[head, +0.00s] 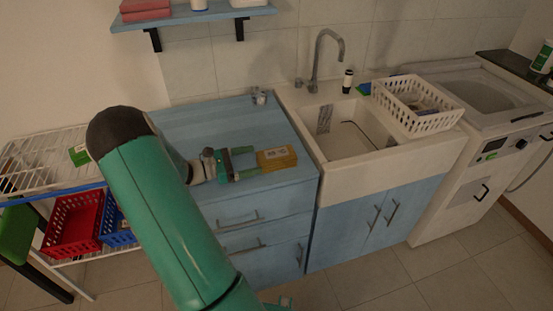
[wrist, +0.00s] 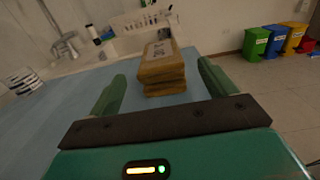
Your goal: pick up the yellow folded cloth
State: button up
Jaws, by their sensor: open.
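The yellow folded cloth (head: 276,158) lies on the blue counter top, near its front right corner and left of the sink. It is a short stack with a pale printed label on top. My gripper (head: 245,164) is just left of it, low over the counter, with its fingers pointing at the cloth. In the wrist view the cloth (wrist: 162,68) stands ahead, between the lines of the two green fingers and a little beyond their tips. My gripper (wrist: 162,84) is open with nothing between its fingers. Whether a fingertip touches the cloth cannot be told.
The white sink (head: 345,135) with a tap (head: 318,60) is right of the counter (head: 220,125). A white basket (head: 417,105) stands beyond the basin. A wire rack (head: 45,160) with a red basket (head: 73,222) is at left. A small metal item (head: 259,96) sits at the counter's back.

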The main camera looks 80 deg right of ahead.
aim_at(272, 154)
jog(key=x, duration=0.7)
jog(key=shift+s+d+r, duration=0.15)
jog(key=shift+s, duration=0.1)
jog(key=c, duration=1.1)
jog(key=shift+r, duration=0.1)
